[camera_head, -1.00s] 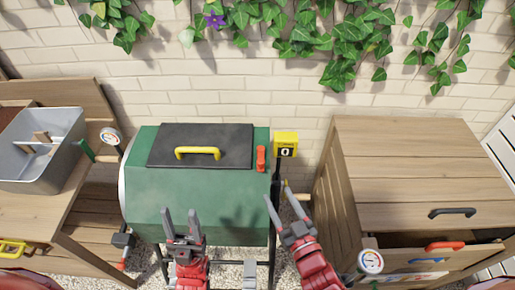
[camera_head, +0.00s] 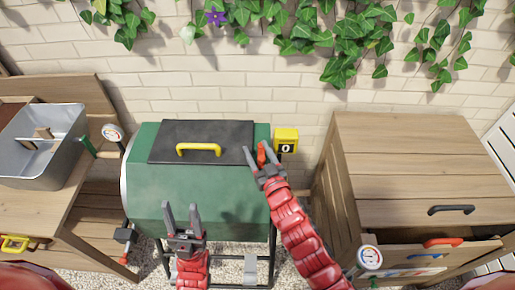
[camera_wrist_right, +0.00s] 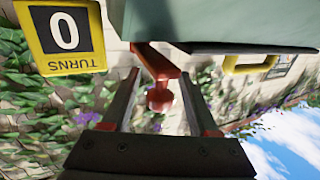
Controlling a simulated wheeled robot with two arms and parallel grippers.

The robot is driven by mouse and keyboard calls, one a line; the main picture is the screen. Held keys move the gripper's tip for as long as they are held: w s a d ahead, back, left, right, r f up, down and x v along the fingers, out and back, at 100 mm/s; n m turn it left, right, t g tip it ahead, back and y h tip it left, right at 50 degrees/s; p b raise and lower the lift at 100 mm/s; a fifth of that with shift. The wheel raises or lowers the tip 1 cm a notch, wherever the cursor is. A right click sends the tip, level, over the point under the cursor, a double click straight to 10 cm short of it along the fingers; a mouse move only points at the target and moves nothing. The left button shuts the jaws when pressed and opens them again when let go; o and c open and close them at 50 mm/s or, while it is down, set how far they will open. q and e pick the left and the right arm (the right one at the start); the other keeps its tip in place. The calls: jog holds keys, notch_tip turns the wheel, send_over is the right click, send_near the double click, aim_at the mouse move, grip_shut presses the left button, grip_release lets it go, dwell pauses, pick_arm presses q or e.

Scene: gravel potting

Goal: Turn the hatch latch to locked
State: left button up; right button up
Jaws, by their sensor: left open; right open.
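The orange-red hatch latch (camera_head: 261,154) sits at the right end of the green drum composter (camera_head: 195,190), beside the dark hatch (camera_head: 200,142) with its yellow handle (camera_head: 198,149). My right gripper (camera_head: 260,158) is open, its fingers on either side of the latch. In the right wrist view the latch (camera_wrist_right: 159,88) hangs between the two open fingers (camera_wrist_right: 160,98); I cannot tell whether they touch it. My left gripper (camera_head: 182,218) is open and empty in front of the drum.
A yellow turns counter (camera_head: 286,140) reading 0 stands just right of the latch; it also shows in the right wrist view (camera_wrist_right: 62,35). A wooden cabinet (camera_head: 410,160) with a partly open drawer stands right. A metal bin (camera_head: 40,150) sits on the left bench.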

grip_shut()
dwell(0.4)
dwell(1.1)
